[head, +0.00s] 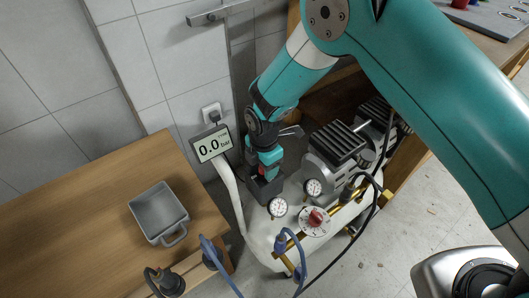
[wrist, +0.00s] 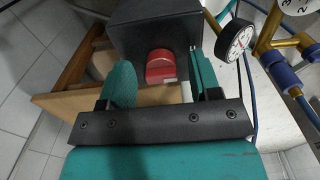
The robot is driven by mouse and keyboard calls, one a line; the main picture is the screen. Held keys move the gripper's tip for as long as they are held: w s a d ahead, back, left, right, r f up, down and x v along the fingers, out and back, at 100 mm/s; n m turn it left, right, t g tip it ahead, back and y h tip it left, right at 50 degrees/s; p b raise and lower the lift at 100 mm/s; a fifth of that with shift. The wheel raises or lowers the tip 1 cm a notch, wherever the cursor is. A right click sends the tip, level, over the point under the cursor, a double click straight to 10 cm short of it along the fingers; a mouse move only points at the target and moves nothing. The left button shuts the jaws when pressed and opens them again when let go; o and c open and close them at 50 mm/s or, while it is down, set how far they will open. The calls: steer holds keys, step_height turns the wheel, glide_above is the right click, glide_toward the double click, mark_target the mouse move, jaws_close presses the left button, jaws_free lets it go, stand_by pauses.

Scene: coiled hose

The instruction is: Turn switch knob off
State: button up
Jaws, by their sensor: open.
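The red switch knob (wrist: 160,67) sits on a black box (wrist: 152,28) in the wrist view. In the head view a small red patch of the knob (head: 262,170) shows between my gripper and the black box (head: 266,190). My gripper (head: 265,165) is open above the box. In the wrist view its teal fingers (wrist: 160,72) stand to the left and right of the knob, with gaps visible on both sides.
A white compressor tank (head: 262,234) carries gauges (head: 278,207), a red-centred dial (head: 315,220), brass fittings and hoses beside the box. A display reading 0.0 bar (head: 211,144) stands left. A grey mug-like container (head: 158,212) is on the wooden table (head: 70,225).

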step_height(320, 180, up, 17)
steer(key=p, duration=0.1)
steer(key=shift+r, duration=0.1)
stand_by(0.5)
steer(key=s+d+r+m+y, duration=0.2)
steer(key=s+d+r+m, duration=0.6)
steer(key=r, duration=0.4)
steer(key=s+d+r+m+y, duration=0.1)
steer(key=s+d+r+m, duration=0.2)
steer(key=s+m, duration=0.3)
steer(key=s+d+r+m+y, duration=0.1)
steer(key=s+d+r+m, duration=0.2)
steer(key=s, duration=0.6)
step_height(320, 180, up, 12)
steer(key=m+p, duration=0.1)
steer(key=p, duration=1.1)
steer(key=shift+w+a+f+p, duration=0.2)
steer(key=shift+w+p, duration=0.1)
steer(key=shift+p, duration=0.1)
